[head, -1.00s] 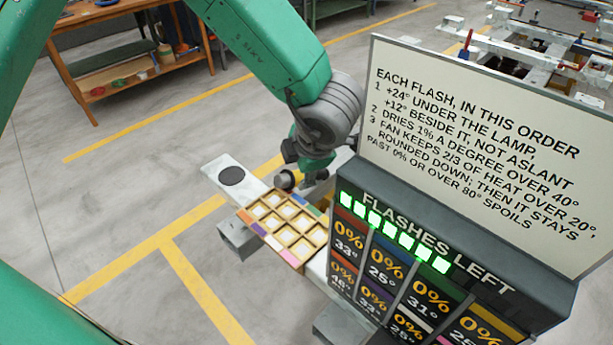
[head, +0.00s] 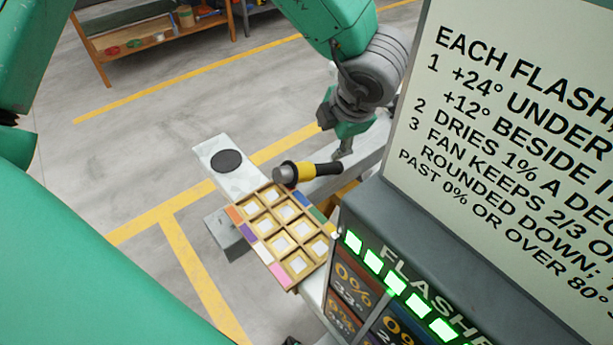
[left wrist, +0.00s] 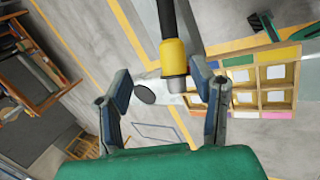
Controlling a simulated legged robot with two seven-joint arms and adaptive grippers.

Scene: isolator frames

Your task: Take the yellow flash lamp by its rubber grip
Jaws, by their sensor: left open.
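The yellow flash lamp (head: 306,171) lies beside the far corner of the compartment tray in the head view, its grey head to the left and its black rubber grip to the right. My left gripper (head: 342,148) is just behind the black grip; its fingers are partly hidden. The lamp's yellow collar (left wrist: 173,57) and grey head show between or just beyond the fingertips, and the grip runs out at the top. I see no contact. My right gripper is not in view.
The wooden tray (head: 252,233) has several compartments with pale squares and coloured edge labels. A white plate with a black disc (head: 226,160) is left of the lamp. A dark display box (head: 440,270) and a white text board (head: 520,130) stand close on the right.

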